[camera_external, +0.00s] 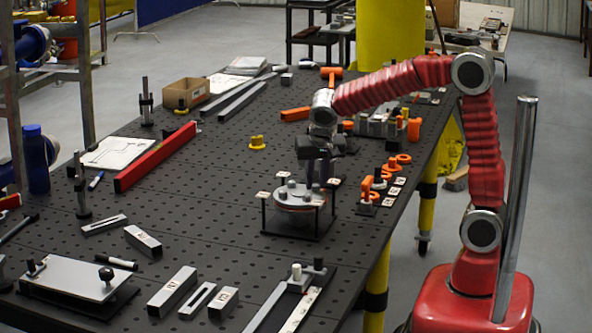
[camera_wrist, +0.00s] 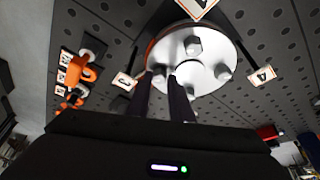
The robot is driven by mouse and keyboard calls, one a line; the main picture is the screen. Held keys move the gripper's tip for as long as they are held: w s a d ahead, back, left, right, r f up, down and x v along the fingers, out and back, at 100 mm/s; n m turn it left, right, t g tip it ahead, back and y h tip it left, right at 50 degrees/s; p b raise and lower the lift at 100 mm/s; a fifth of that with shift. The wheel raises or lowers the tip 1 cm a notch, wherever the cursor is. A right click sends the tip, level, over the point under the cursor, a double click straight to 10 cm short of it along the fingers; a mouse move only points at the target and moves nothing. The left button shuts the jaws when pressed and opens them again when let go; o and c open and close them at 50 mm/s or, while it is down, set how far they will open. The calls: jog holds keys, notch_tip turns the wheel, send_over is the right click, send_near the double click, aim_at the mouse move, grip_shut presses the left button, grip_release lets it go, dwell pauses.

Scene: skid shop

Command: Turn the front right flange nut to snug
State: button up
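A round metal flange (camera_external: 290,198) with several upright nuts sits on a black stand in the middle of the bench. In the wrist view its pale disc (camera_wrist: 207,70) shows a nut at the far side (camera_wrist: 193,45) and another at the right (camera_wrist: 222,71). My gripper (camera_external: 316,184) points down at the flange's right side. In the wrist view, my gripper's dark fingers (camera_wrist: 160,76) stand a little apart over the disc's near left edge. A nut seems to lie between their tips, partly hidden by them. I cannot tell whether the fingers touch it.
Small numbered cards (camera_wrist: 262,76) stand around the flange stand. Orange parts (camera_external: 379,181) and white labels lie to its right. Metal bars (camera_external: 172,291) and a red level (camera_external: 155,157) lie left. Some perforated bench top is clear between them.

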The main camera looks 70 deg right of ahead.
jog(key=o, duration=0.4)
jog(key=shift+s+f, duration=0.1)
jog(key=shift+n, duration=0.3)
jog(key=shift+s+f+n+t+y, duration=0.1)
jog(key=shift+n+t+y, duration=0.15)
jog(key=shift+n, duration=0.45)
jog(key=shift+s+f+n+t+y, duration=0.15)
jog(key=shift+n+y, duration=0.1)
jog(key=shift+n, duration=0.45)
jog(key=shift+s+d+n+t+y, duration=0.1)
jog(key=shift+n+t+y, duration=0.15)
jog(key=shift+n, duration=0.65)
jog(key=shift+d+n+t+y, duration=0.15)
jog(key=shift+n+y, duration=0.2)
jog(key=shift+n, duration=0.55)
jog(key=shift+d+r+n+y, duration=0.15)
jog(key=shift+n+y, duration=0.1)
jog(key=shift+n, duration=0.45)
jog(key=shift+r+n+y, duration=0.1)
jog(key=shift+n+y, duration=0.15)
jog(key=shift+n, duration=0.45)
jog(key=shift+n+y, duration=0.4)
jog(key=shift+n, duration=0.5)
